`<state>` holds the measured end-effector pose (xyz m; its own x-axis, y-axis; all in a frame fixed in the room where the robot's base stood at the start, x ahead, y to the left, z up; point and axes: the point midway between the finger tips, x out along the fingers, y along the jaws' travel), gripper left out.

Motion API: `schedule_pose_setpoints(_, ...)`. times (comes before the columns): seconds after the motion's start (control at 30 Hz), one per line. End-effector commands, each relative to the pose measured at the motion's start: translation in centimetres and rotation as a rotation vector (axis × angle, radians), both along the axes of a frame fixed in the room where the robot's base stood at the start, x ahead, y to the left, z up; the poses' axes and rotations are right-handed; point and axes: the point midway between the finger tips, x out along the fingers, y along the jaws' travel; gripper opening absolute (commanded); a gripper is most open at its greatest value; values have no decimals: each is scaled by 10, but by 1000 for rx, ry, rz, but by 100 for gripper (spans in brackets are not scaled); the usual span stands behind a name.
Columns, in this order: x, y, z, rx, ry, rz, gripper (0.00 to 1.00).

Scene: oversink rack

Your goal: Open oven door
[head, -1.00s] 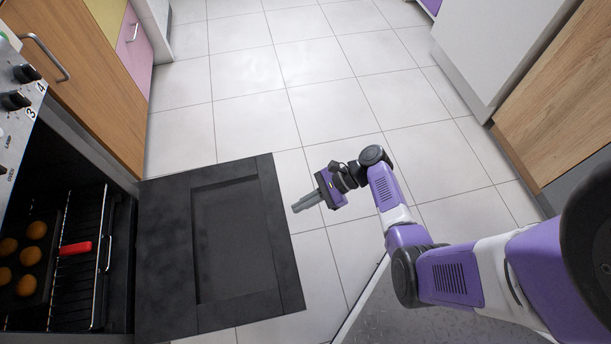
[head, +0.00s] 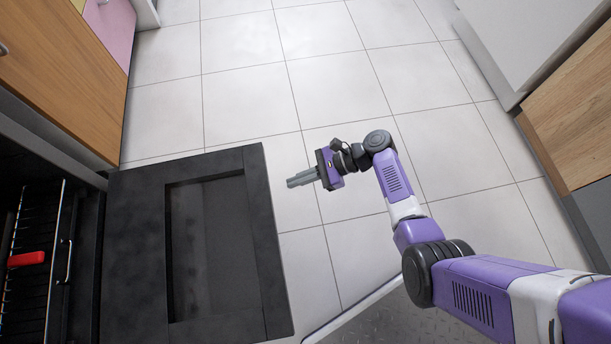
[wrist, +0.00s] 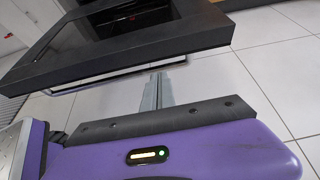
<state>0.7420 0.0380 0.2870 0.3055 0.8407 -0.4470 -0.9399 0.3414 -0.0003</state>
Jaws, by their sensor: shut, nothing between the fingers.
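The black oven door (head: 136,240) is folded down and lies about level, in front of the oven opening at the left of the head view. In the wrist view the door (wrist: 200,29) fills the upper left, with a metal handle bar (wrist: 110,78) under its edge. My gripper (head: 290,183) is just right of the door's outer edge in the head view, apart from it. Its grey fingers (wrist: 156,92) are together and empty, pointing toward the door. The oven's inside (head: 35,215) shows a wire rack.
A red piece (head: 26,258) sits at the rack inside the oven. Wooden cabinets stand at upper left (head: 70,75) and right (head: 575,120). The tiled floor (head: 250,60) between them is clear. A textured dark plate lies at the bottom.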

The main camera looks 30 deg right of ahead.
Motion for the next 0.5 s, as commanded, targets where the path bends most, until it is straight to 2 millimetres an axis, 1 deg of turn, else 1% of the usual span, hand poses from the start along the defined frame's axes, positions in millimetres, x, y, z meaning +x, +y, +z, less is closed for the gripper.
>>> schedule_pose_setpoints(0.03,2,10,-10,-1,0,6,0)
schedule_pose_setpoints(0.27,16,48,-31,-1,0,4,0)
schedule_pose_setpoints(0.3,17,48,-21,-1,-4,1,0)
schedule_pose_setpoints(0.33,17,48,-16,-1,-3,0,0)
schedule_pose_setpoints(0.5,18,49,3,1,-4,0,0)
